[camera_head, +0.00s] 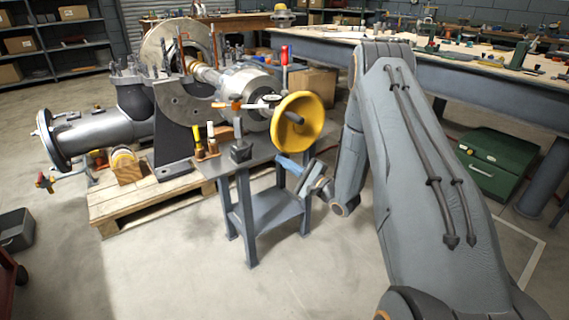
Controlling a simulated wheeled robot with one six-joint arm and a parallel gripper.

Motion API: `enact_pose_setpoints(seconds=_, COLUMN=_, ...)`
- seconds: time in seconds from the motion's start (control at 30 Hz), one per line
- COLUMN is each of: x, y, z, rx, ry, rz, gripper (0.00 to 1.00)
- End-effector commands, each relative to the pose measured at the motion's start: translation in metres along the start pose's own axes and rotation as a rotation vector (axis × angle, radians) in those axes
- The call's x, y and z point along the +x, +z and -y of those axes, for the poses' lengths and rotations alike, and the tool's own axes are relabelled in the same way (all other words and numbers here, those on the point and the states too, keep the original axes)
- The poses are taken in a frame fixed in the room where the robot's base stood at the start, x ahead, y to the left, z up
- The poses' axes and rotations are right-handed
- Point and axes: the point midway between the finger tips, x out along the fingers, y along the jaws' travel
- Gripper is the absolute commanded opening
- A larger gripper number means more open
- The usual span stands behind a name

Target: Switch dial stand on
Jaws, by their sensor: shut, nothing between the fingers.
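The dial stand has a dark block base (240,151) on the small grey steel table (215,168), near its middle. A thin post rises from the block. A small round dial (271,98) shows above it, in front of the pale metal casing; how it joins the post is too small to tell. The switch on the base cannot be made out. My gripper (284,161) is at the table's right edge, below the yellow handwheel, to the right of the base and apart from it. It is shut and empty, pointing left.
A yellow handwheel (298,121) stands close above my gripper. The casing machine (188,110) rests behind on a wooden pallet (130,205). A long bench (460,65) is at the right. Floor in front is clear.

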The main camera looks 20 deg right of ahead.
Motion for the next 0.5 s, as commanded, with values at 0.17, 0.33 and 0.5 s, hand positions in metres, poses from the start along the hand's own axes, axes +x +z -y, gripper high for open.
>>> enact_pose_setpoints(seconds=0.17, x=0.037, y=0.000, z=-0.002, rx=-0.002, ry=0.002, rz=0.003, gripper=0.00)
enact_pose_setpoints(seconds=0.33, x=0.069, y=0.000, z=-0.001, rx=-0.002, ry=0.000, rz=0.003, gripper=0.00)
enact_pose_setpoints(seconds=0.5, x=0.073, y=0.026, z=0.000, rx=0.000, ry=0.001, rz=0.001, gripper=0.00)
